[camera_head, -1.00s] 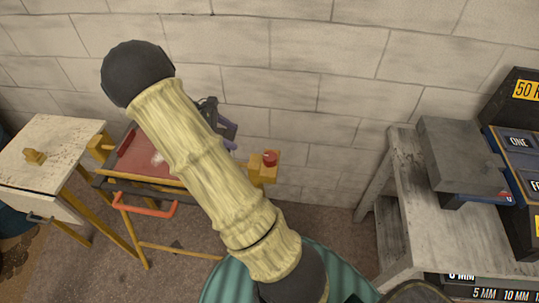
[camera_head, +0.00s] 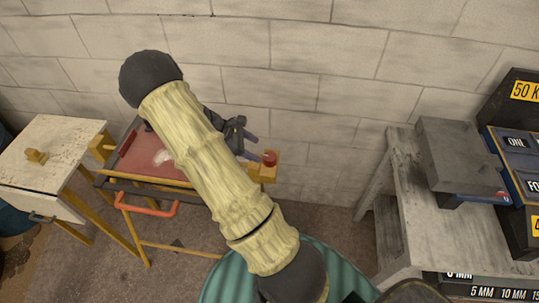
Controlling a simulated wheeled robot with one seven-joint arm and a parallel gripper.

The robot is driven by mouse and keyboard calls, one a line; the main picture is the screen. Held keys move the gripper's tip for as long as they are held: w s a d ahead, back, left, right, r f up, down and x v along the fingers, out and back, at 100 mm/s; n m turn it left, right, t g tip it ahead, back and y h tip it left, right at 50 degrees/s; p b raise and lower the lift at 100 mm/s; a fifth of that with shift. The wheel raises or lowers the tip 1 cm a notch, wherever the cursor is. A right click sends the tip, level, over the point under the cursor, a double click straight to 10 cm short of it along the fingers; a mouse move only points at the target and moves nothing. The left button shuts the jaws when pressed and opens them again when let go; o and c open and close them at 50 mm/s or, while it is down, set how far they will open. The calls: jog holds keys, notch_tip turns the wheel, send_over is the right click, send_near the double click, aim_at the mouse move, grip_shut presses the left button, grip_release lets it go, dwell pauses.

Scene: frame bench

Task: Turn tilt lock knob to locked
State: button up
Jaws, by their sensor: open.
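A red knob (camera_head: 270,159) sits on a yellow block (camera_head: 262,173) at the right end of the frame bench (camera_head: 125,160), which has a red panel and a yellow front rail. I cannot tell its setting or be sure it is the tilt lock knob. My gripper (camera_head: 251,146) is just left of the red knob, apart from it in the picture. Its two purple-grey fingers are spread, with nothing seen between them. My pale arm hides part of the bench and of the gripper's wrist.
A white-topped table (camera_head: 70,140) with a yellow knob stands at left. An orange handle (camera_head: 150,208) hangs at the bench's front. A grey workbench (camera_head: 435,225) with boxes stands at right. A block wall (camera_head: 330,70) is behind; floor shows between bench and workbench.

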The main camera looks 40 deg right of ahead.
aim_at(269, 156)
jog(key=p+x, duration=0.1)
jog(key=x, duration=0.7)
jog(key=shift+c, duration=0.4)
jog(key=c, duration=0.9)
jog(key=shift+w, duration=0.1)
